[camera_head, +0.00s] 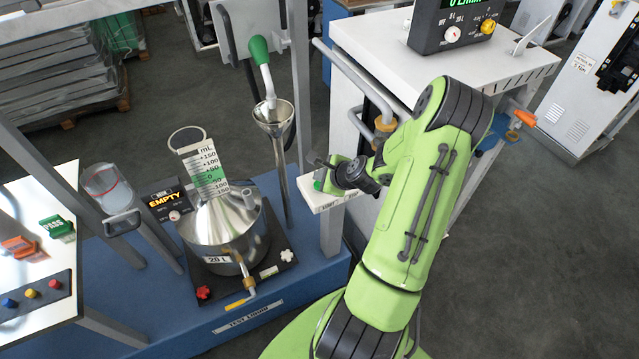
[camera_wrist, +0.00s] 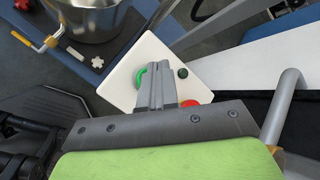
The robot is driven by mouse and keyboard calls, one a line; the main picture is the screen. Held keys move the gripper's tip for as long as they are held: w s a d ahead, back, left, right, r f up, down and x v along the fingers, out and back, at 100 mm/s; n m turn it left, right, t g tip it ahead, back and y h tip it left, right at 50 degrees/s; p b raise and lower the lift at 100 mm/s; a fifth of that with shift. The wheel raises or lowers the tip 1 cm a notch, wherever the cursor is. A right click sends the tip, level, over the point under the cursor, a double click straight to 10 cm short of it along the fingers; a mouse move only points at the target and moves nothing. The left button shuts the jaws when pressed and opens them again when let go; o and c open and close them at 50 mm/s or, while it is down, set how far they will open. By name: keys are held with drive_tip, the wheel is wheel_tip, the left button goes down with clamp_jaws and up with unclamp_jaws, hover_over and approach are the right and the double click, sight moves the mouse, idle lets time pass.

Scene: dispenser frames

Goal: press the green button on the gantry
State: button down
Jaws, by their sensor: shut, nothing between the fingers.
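The white button panel (camera_wrist: 115,88) is on the gantry and shows below my gripper (camera_wrist: 157,70) in the wrist view. The green button (camera_wrist: 139,77) is round and partly hidden behind the left side of my fingers. A small black knob (camera_wrist: 182,73) and a red button (camera_wrist: 190,103) are on the same panel, to the right of the fingers. My fingers are shut and empty. In the head view the panel (camera_head: 325,199) is at the middle, with my gripper over it. Whether the fingertips touch the panel or the green button cannot be told.
A steel 20 L vessel (camera_head: 223,232) stands left of the panel on the blue base (camera_head: 310,272). A white cabinet (camera_head: 375,42) is close on the right. Grey gantry posts (camera_head: 331,230) stand nearby.

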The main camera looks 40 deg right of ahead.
drive_tip(key=shift+f+b, duration=0.35)
drive_tip(key=shift+f, duration=0.1)
drive_tip(key=shift+f+b, duration=0.35)
drive_tip(key=shift+f, duration=0.15)
idle(0.4)
drive_tip(key=shift+r, duration=0.1)
drive_tip(key=shift+r+p, duration=0.8)
drive_tip(key=shift+r, duration=0.05)
wheel_tip(320, 180, up, 5)
drive_tip(key=p, duration=0.4)
drive_tip(key=shift+r, duration=0.15)
idle(0.6)
